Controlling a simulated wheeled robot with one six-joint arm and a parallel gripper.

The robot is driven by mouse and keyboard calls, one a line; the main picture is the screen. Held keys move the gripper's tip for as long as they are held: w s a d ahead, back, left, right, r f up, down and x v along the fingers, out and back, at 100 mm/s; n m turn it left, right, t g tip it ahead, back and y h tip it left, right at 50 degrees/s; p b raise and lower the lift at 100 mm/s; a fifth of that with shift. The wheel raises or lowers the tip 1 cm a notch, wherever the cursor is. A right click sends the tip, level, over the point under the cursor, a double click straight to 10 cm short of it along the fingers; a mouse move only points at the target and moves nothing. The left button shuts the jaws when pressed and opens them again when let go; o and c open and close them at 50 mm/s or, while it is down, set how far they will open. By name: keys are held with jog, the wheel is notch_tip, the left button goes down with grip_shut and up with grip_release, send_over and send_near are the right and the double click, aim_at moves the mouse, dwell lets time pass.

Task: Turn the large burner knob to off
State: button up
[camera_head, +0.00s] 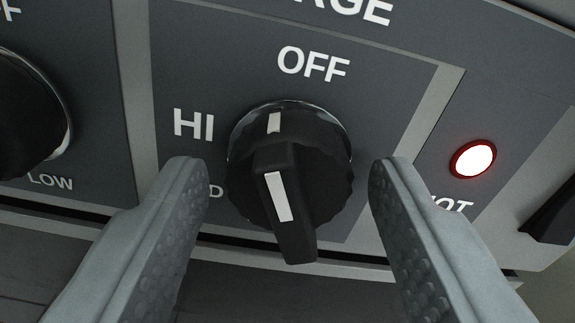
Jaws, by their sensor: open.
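The large burner knob (290,205) is black with a ribbed round skirt and a raised grip bar that stands out towards me. A white line runs on the bar, and a white mark on the skirt's upper edge sits a little left of the line to OFF, between HI and OFF. The OFF label (313,64) is above the knob and HI (194,125) is to its upper left. My gripper (289,168) is open, with one finger on each side of the knob. Gaps show between both fingers and the knob. The left finger partly covers a label ending in D.
A red-rimmed indicator light (473,160) glows at right, above a partly hidden label ending in OT. Another black knob (28,115) is at the left edge, near the left finger. A dark part (553,225) sits at the right edge.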

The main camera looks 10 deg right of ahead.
jog(key=shift+c, duration=0.4)
jog(key=c, duration=0.5)
jog(key=shift+m, duration=2.5)
jog(key=o, duration=0.7)
jog(key=shift+o, duration=0.2)
jog(key=shift+n, duration=1.3)
